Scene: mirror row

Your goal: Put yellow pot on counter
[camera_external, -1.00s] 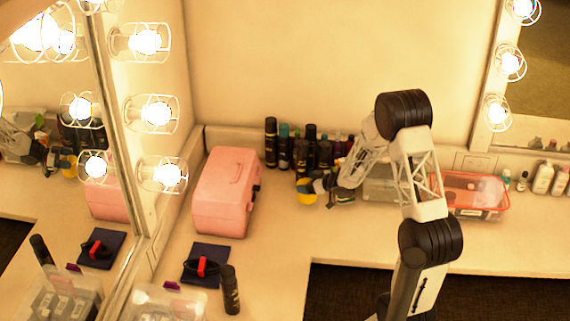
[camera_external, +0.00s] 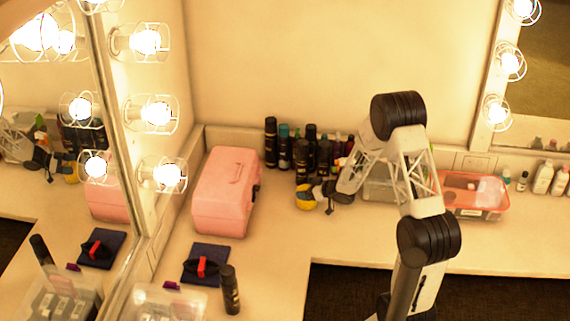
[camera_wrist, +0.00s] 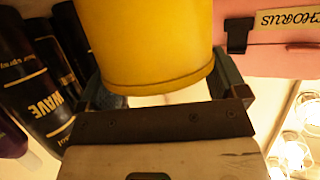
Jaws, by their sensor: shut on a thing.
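The yellow pot (camera_external: 304,198) is at the back of the cream counter (camera_external: 275,228), between the pink case and my arm. My gripper (camera_external: 312,195) reaches it from the right and is shut on it. In the wrist view, the yellow pot (camera_wrist: 148,45) fills the top middle between the two fingers of my gripper (camera_wrist: 165,72). Its top is cut off by the frame. In the external view it looks tilted and low over the counter; I cannot tell whether it touches the surface.
A pink case (camera_external: 224,190) stands left of the pot. Several dark bottles (camera_external: 302,160) stand close behind it. A clear container with a red rim (camera_external: 472,192) is to the right. The counter in front of the pot is clear, down to its front edge.

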